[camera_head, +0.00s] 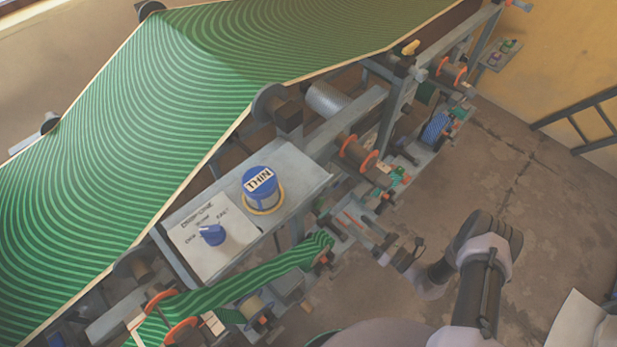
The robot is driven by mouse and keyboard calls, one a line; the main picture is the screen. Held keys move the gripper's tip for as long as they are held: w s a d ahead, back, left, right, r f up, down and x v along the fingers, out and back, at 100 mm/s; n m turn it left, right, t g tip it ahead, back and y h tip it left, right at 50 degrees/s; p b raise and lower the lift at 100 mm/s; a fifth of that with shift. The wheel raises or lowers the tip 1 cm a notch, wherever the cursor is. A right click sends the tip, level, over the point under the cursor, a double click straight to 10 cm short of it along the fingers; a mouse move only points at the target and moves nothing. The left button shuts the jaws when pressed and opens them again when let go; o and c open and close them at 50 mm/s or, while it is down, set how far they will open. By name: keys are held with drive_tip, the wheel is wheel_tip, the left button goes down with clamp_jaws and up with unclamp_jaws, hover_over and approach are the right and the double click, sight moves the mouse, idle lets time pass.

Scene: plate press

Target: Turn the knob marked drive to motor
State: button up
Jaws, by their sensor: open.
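A blue knob (212,235) sits on a pale panel (231,251) at the lower left of the machine's grey top. Dark lettering is printed above and around the knob. It is too small and slanted to read surely, and I cannot tell which mark the knob points to. My gripper (362,228) is open, to the right of the knob and well apart from it. It is in front of the machine's side, and its fingers point up and left. Machine parts behind it make the fingertips hard to pick out. I see nothing held in it.
A blue cup-like part labelled THIN (261,184) stands on the grey top, right of the knob panel. A wide green striped sheet (190,90) slopes over the machine. A narrow green striped belt (250,277) runs below the panel. Bare floor (520,190) is open at right.

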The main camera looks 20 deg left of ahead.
drive_tip(key=b+x, duration=0.3)
drive_tip(key=x, duration=1.3)
drive_tip(key=shift+a, duration=0.2)
clamp_jaws()
drive_tip(key=shift+b, duration=0.45)
drive_tip(key=m+b, duration=0.2)
drive_tip(key=m, duration=0.6)
drive_tip(key=m+b, duration=0.3)
drive_tip(key=m, duration=0.5)
drive_tip(key=m+b, duration=0.3)
drive_tip(key=m, duration=0.4)
drive_tip(key=shift+r+m, duration=0.4)
